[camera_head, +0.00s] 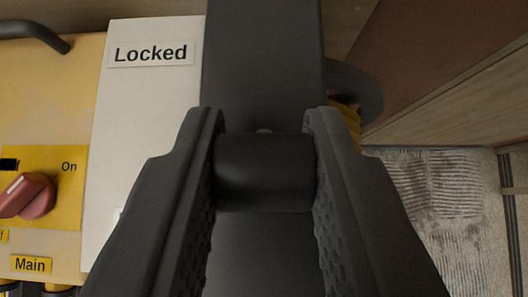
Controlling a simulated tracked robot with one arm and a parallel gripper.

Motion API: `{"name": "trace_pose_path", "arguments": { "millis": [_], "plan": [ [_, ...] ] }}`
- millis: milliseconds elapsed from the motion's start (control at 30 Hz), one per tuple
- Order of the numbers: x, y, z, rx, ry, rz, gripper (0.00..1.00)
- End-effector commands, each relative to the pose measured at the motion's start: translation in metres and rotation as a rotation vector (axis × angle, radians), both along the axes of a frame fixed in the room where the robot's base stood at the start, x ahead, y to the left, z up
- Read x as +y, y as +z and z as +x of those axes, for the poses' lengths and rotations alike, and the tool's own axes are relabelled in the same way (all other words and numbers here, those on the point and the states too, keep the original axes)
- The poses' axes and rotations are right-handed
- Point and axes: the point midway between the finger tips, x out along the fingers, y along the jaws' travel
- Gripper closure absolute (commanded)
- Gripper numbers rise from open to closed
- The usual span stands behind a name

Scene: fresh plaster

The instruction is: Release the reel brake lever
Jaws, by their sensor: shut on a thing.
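My gripper (265,140) fills the middle of the view, with one dark finger on each side. It is shut on the dark cylindrical grip of the brake lever (265,175), which lies crosswise between the fingers. A wide dark bar (262,65) runs up the picture behind the grip to the top edge. Whether the bar and the grip are one piece cannot be told. A white plate (150,110) stands just left of the bar, with a "Locked" label (151,53) near its top. The lower part of the plate is hidden by my left finger.
At the left is a yellow panel (85,75) with a red rotary switch (28,195) and "On" and "Main" labels. A dark curved handle (38,35) is at top left. Yellow coils (347,118) show behind my right finger. Ridged grey plaster (440,200) is at the right.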

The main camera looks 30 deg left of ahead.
Motion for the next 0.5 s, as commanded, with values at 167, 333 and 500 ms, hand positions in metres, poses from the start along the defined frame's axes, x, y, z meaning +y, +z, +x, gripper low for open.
{"name": "trace_pose_path", "arguments": {
  "millis": [167, 333, 500],
  "plan": [
    [-0.0015, -0.0023, -0.0014, -0.024, -0.001, 0.017, 0.99],
    [-0.0016, -0.0022, -0.0015, -0.03, 0.0, 0.02, 0.99],
    [-0.0017, -0.0023, -0.0015, -0.029, 0.0, 0.02, 0.99]
  ]
}}
